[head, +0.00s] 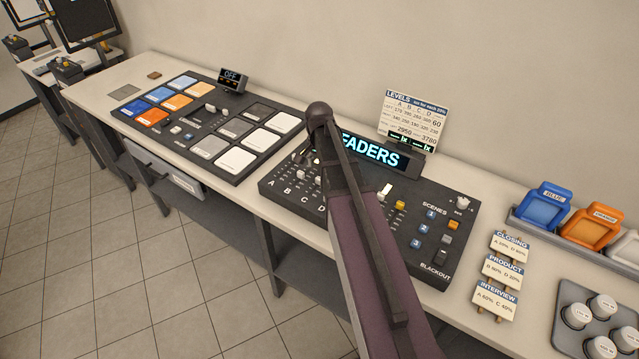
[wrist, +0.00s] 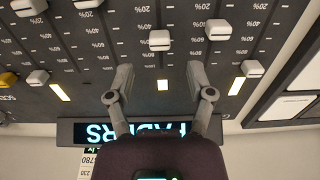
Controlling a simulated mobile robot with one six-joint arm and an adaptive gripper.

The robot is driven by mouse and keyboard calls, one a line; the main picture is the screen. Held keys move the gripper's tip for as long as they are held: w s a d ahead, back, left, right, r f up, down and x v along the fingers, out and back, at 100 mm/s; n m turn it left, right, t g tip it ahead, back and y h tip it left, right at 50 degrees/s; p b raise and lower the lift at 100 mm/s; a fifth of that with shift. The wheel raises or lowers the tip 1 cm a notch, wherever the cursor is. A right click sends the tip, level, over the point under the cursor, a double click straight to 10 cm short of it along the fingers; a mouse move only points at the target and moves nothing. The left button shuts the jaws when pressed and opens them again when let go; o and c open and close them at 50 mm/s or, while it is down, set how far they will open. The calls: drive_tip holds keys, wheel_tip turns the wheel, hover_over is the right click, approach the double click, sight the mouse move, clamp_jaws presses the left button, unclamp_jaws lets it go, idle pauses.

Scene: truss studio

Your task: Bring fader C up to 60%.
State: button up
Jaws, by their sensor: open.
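The fader panel (head: 285,192) carries the letters A to D on its front edge. The knob that looks like fader C (head: 318,179) is small and white, close beside my arm. It seems to be the white knob (wrist: 159,40) in the wrist view, where the picture is upside down and no letters show. That knob sits near the 60% and 80% marks; its exact value cannot be told. My gripper (wrist: 160,72) is open and empty, its two fingers apart on either side of the knob's line. The knob lies beyond the tips; contact is not visible.
Other white knobs (wrist: 218,28) and (wrist: 253,68) lie right of the gripper, and another knob (wrist: 37,77) left. The lit FADERS display (head: 370,153) stands behind the panel. A button console (head: 215,128) is on the left. Scene buttons (head: 430,215) are right of my arm.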

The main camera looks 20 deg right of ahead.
sight(319, 178)
drive_tip(key=shift+f+b, duration=2.6)
drive_tip(key=shift+f, duration=0.3)
drive_tip(key=shift+c, duration=0.2)
clamp_jaws()
drive_tip(key=shift+d, duration=0.1)
